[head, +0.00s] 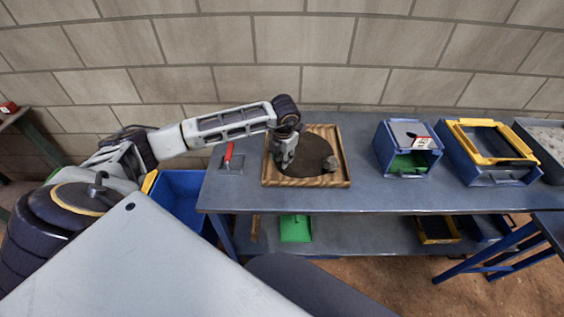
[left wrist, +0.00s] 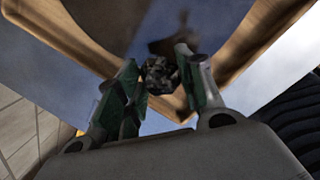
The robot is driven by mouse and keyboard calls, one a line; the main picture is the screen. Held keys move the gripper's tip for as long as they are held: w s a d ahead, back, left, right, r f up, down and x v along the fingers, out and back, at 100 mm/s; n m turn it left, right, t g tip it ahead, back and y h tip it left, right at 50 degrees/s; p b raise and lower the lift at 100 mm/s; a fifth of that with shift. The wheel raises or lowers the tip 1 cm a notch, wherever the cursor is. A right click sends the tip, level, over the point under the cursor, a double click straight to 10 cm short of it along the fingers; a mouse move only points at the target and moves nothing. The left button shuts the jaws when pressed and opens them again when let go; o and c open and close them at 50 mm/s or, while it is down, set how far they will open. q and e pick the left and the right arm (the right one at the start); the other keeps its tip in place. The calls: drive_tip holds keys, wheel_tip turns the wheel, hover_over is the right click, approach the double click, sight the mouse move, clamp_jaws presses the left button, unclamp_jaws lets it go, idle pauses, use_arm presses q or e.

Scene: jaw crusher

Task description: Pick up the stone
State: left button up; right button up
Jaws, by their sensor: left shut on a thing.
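My left gripper (head: 284,161) reaches down over the left part of a round dark plate inside a wooden tray (head: 340,182). In the left wrist view, its two fingers (left wrist: 157,80) are closed on a rough dark grey stone (left wrist: 161,75), held between the tips. In the head view the held stone is hard to make out at the fingertips. The wooden tray's rim (left wrist: 235,60) also shows in the left wrist view. My right gripper is not in view.
The tray stands on a grey-blue table (head: 370,198). A blue box (head: 380,150) with a green inside and a blue box with a yellow frame (head: 460,130) stand to the right. A brick wall is behind.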

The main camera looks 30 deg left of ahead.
use_arm(q)
wheel_tip(320, 180, up, 5)
drive_tip(key=shift+r, duration=0.8)
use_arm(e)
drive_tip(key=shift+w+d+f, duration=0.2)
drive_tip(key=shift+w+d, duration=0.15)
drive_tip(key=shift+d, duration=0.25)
use_arm(q)
drive_tip(key=shift+r, duration=0.1)
